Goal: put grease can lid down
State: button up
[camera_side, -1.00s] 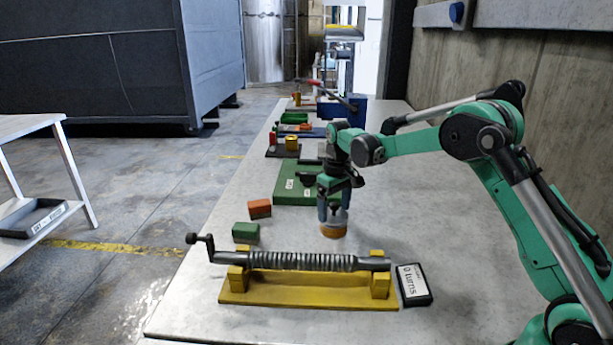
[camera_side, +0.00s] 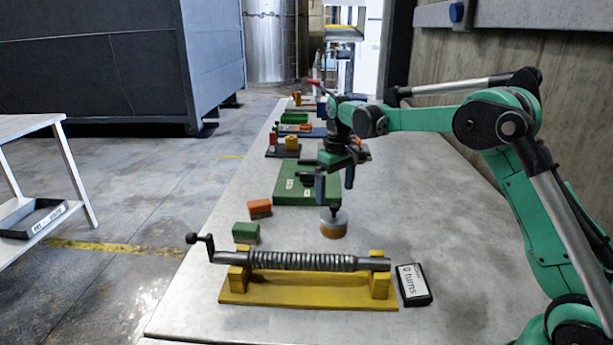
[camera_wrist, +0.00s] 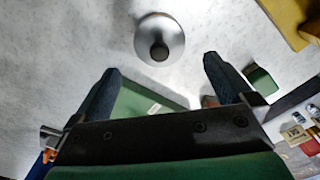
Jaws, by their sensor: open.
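The grease can lid (camera_side: 342,215) is a pale grey disc with a dark knob. It sits level on top of the short orange-tan grease can (camera_side: 333,231), which stands on the table behind the yellow stand. The wrist view shows the lid (camera_wrist: 148,32) from above, round and shiny, and it hides the can. My gripper (camera_side: 335,186) is open and empty, with its fingers apart above the lid. In the wrist view my gripper (camera_wrist: 159,73) has the knob beyond its fingertips, not between them.
A ribbed grey shaft (camera_side: 300,261) with a crank lies on the yellow stand (camera_side: 310,292). A black turns counter (camera_side: 413,285) is at its right. A green block (camera_side: 246,232), an orange block (camera_side: 260,208) and a green plate (camera_side: 290,196) are nearby.

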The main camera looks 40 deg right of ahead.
jog(key=s+a+r+t, duration=0.2)
jog(key=s+a+t, duration=0.1)
jog(key=s+a, duration=0.3)
jog(key=s+a+r+t, duration=0.3)
jog(key=s+a, duration=0.2)
jog(key=s, duration=0.5)
jog(key=shift+a+t, duration=0.35)
jog(key=shift+t, duration=0.05)
jog(key=shift+s+a+f, duration=0.1)
jog(key=shift+s+f, duration=0.15)
jog(key=shift+s, duration=0.05)
jog(key=c, duration=0.6)
jog(key=shift+r, duration=0.1)
